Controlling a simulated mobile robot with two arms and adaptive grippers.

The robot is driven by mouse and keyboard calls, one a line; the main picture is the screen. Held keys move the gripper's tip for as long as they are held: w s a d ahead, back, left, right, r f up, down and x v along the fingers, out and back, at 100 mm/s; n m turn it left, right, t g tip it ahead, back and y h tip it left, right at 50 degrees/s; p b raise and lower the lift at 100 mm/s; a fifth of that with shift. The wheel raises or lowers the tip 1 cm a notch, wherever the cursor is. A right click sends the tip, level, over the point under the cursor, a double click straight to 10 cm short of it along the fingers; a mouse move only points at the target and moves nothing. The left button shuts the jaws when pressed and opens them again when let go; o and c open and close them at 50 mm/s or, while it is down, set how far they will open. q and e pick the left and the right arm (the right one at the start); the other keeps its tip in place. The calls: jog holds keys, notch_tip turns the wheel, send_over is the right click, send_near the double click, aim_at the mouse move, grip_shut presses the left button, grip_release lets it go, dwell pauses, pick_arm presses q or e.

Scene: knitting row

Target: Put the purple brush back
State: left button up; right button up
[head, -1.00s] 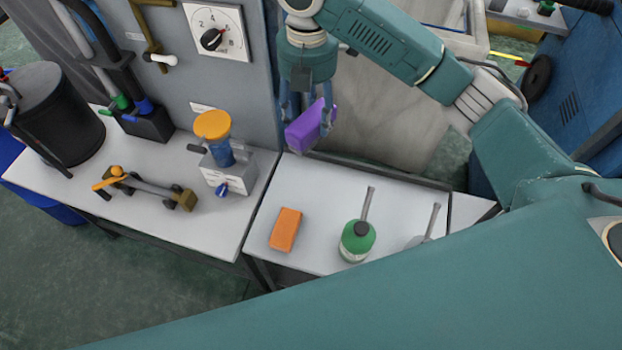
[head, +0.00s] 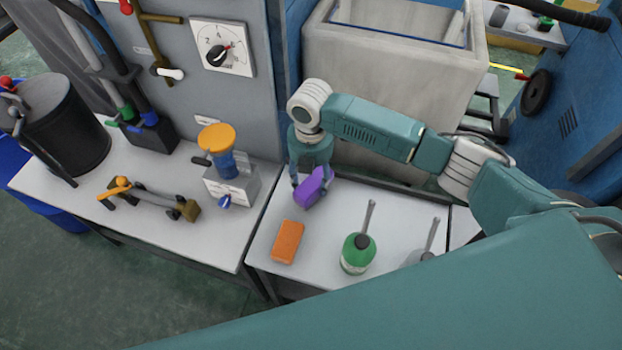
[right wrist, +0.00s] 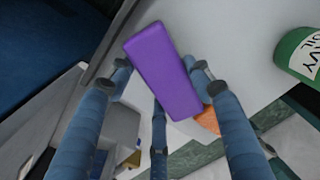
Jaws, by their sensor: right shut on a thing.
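The purple brush (head: 315,187) is a plain purple block in the head view, at the back left of the right-hand white table (head: 340,215). My right gripper (head: 311,180) is shut on it and points down. In the right wrist view the purple brush (right wrist: 163,72) lies between the fingers of my right gripper (right wrist: 165,85). I cannot tell whether the brush touches the table top. An orange block (head: 288,242) lies on the same table, in front of the brush. My left gripper is not in view.
A green oil can (head: 358,254) with a spout stands right of the orange block; a grey can (head: 424,257) is partly hidden by my arm. On the left table stand a yellow-topped blue jar on a grey box (head: 232,183) and a clamp-like tool (head: 150,199). A grey panel rises behind.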

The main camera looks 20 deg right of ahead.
aim_at(310, 179)
jog(key=shift+f, duration=0.35)
jog(key=shift+f, duration=0.1)
jog(key=o, duration=1)
jog(key=shift+o, duration=0.2)
notch_tip(310, 179, up, 12)
jog(key=shift+b, duration=0.45)
